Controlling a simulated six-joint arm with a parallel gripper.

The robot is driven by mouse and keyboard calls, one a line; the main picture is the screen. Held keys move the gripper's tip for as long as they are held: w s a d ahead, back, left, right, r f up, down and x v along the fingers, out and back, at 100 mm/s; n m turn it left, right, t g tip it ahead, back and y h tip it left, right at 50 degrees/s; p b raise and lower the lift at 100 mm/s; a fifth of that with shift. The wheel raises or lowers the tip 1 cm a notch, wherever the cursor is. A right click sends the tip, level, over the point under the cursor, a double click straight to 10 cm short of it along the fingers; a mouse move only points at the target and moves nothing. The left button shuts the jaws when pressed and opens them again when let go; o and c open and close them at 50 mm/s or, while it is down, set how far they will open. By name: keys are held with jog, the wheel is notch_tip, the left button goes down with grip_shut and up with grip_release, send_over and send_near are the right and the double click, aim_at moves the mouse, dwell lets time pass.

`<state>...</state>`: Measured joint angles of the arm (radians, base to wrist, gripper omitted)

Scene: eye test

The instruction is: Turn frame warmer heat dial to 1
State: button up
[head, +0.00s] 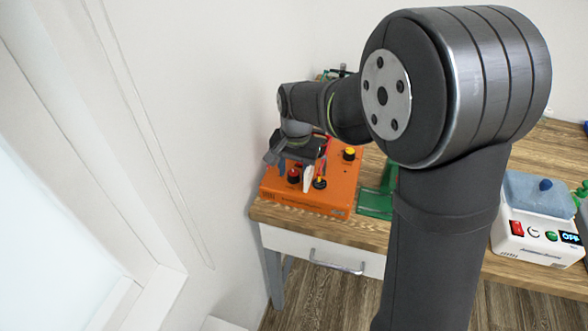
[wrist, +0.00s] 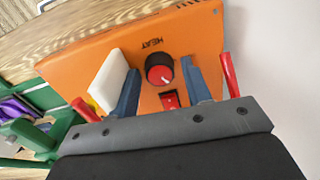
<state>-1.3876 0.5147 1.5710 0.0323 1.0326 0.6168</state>
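The frame warmer is an orange box (head: 333,193) at the left end of the table; its orange top fills much of the wrist view (wrist: 80,72). Its heat dial (wrist: 160,70) is a black knob with a red cap, beside the printed word HEAT. The same dial appears as a red-topped knob (head: 293,175) in the head view. I cannot read its setting. My gripper (wrist: 161,67) is open, its two blue-grey fingers on either side of the dial. The right finger is close to the dial; I cannot tell whether it touches. In the head view my gripper (head: 298,168) is low over the box.
A red switch (wrist: 170,99) lies just below the dial, and a white block (wrist: 108,80) is beside the left finger. A yellow-topped knob (head: 349,154) is farther back. A green item (head: 376,202) is right of the box. A white device (head: 535,243) stands farther right.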

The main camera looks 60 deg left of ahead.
aim_at(296, 173)
jog(key=shift+o, duration=0.2)
notch_tip(296, 173, up, 17)
jog(key=shift+w+d+r, duration=0.2)
jog(key=shift+d, duration=0.05)
dwell(0.3)
dwell(0.5)
jog(key=f, duration=1.7)
jog(key=shift+s+a+f, duration=0.2)
jog(key=shift+a+f, duration=0.05)
